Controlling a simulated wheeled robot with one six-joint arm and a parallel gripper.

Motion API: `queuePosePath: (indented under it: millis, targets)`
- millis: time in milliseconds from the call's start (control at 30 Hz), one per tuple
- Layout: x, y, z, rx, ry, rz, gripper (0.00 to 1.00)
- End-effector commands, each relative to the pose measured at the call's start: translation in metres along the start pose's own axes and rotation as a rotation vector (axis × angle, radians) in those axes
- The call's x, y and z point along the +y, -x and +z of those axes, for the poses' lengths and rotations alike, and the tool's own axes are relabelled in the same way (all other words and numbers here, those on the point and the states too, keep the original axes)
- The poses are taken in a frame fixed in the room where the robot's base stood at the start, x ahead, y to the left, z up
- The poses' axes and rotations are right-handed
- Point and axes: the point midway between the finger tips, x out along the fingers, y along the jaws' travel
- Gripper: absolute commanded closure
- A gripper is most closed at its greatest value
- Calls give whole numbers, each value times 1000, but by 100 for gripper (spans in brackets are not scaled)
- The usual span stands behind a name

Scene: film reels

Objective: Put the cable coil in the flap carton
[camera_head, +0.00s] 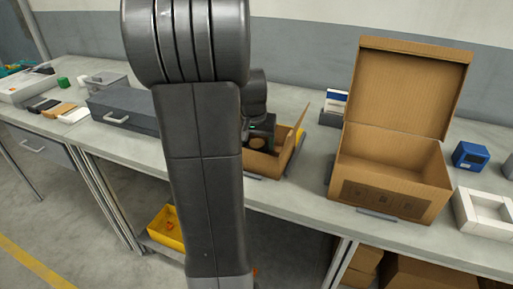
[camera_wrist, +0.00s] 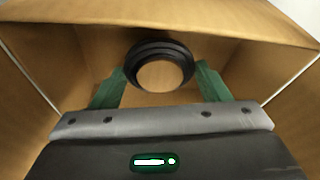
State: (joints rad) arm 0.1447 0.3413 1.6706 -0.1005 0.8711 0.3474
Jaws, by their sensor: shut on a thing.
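My gripper (camera_wrist: 160,78) is shut on a black ring-shaped cable coil (camera_wrist: 160,50), with a green finger on each side of it. Brown cardboard shows through the ring's middle. Cardboard walls surround the gripper and coil in the wrist view. In the head view my gripper (camera_head: 260,147) is down at a small open carton (camera_head: 264,165) with a raised flap at its right. A larger open carton (camera_head: 388,195) with its lid flap (camera_head: 410,88) upright stands to the right. I cannot tell whether the coil touches the carton's floor.
A grey case (camera_head: 125,110) lies left of my arm. A blue box (camera_head: 470,155) and a white tray (camera_head: 488,215) stand right of the large carton. A yellow bin (camera_head: 165,232) is on the shelf below. Bare tabletop shows between the two cartons.

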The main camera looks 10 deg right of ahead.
Motion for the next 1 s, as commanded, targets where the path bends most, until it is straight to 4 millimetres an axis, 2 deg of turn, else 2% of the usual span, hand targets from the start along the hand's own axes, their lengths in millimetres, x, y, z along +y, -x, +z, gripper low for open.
queuePosePath:
  millis: [33, 133, 467, 500, 600, 867, 1000]
  targets:
    - [0, -10, 3, -5, 0, 2, 56]
    - [0, -20, 6, -3, 0, 1, 56]
    - [0, -23, 6, -1, 0, 0, 56]
    - [0, -23, 7, -1, 0, 0, 29]
    - [0, -22, 6, -1, 0, 0, 9]
    - [0, -22, 6, -1, 0, 0, 9]
    - [0, -14, 5, 1, 0, 0, 9]
